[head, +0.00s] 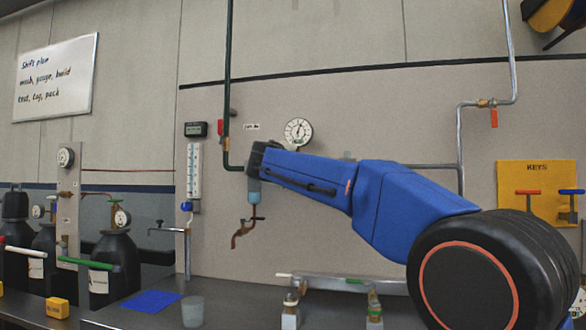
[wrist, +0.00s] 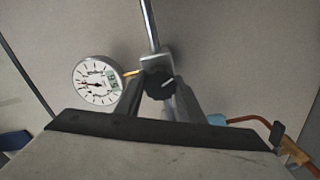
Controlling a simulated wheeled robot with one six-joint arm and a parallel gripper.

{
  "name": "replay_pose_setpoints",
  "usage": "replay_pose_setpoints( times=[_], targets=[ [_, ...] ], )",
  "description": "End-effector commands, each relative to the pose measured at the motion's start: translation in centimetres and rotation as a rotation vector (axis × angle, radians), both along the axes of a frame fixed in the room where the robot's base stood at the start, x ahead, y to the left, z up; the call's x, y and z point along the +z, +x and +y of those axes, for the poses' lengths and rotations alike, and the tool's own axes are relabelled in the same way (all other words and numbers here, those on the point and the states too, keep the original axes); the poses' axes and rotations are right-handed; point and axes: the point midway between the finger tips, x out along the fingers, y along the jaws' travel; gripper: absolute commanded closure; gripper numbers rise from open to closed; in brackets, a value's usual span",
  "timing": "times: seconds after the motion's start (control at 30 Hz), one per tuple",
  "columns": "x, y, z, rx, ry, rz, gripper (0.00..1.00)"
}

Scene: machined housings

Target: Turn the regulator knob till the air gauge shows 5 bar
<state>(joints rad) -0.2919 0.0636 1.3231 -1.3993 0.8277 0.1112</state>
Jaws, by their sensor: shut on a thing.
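The black regulator knob (wrist: 158,82), with a pale pointer mark, is between the two fingers of my gripper (wrist: 157,90) in the wrist view. My gripper is shut on it. In the head view my gripper (head: 260,160) is at the wall on the regulator, and the arm hides the knob. The round white air gauge (wrist: 97,83) is left of the knob in the wrist view. In the head view the gauge (head: 298,131) shows above my arm. Its needle stands near upright there, but the numbers are too small to read.
A dark green pipe (head: 228,80) runs down the wall to the regulator. A drain tap (head: 243,233) hangs below it. A thermometer panel (head: 194,170) is to the left. A metal pipe assembly (head: 335,283) lies on the bench below my arm.

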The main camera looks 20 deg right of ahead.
Motion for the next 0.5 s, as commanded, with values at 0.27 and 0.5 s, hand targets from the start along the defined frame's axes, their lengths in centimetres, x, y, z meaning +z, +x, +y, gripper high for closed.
replay_pose_setpoints(
  times=[0.27,0.5],
  targets=[
    [-0.12,0.03,0.07,0.001,-0.073,0.043,0.88],
    [-0.15,0.04,0.08,0.002,-0.088,0.052,0.88]
  ],
)
